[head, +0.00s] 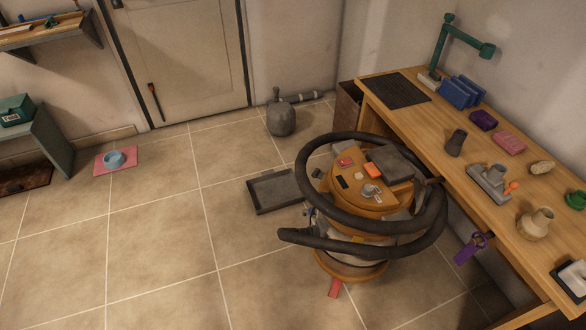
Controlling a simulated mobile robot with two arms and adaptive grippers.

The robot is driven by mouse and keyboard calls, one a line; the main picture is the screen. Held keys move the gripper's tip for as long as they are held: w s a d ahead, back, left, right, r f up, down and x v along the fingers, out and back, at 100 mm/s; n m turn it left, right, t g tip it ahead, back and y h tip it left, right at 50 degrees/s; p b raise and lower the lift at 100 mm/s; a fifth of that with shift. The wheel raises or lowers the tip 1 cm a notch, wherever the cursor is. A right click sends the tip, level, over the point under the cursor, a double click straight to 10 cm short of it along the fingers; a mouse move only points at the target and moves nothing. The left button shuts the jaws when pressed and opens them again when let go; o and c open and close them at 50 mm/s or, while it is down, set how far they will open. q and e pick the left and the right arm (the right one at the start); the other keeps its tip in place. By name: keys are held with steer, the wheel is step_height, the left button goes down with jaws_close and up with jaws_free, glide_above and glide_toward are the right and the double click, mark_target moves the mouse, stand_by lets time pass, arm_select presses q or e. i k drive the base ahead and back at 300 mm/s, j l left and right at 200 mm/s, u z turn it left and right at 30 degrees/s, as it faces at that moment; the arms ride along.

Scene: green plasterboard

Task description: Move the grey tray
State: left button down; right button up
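A dark grey, shallow rectangular tray (272,190) lies on the tiled floor near the middle of the head view. It looks empty, and its right end is close to, and partly hidden by, a round orange machine with a thick black hose. Neither of my grippers is in view.
The orange machine (345,185) carries several small items on top; its black hose (310,238) sticks out left. A wooden workbench (450,150) with tools stands right. A grey canister (281,117) stands behind the tray. A blue bowl (113,159) sits on a pink mat.

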mark_target(271, 192)
steer(key=i+j+z, duration=0.2)
steer(key=z, duration=0.15)
steer(key=i+j+z, duration=0.2)
steer(key=j+z, duration=0.2)
steer(key=i+j+z, duration=0.15)
steer(key=j+z, duration=0.2)
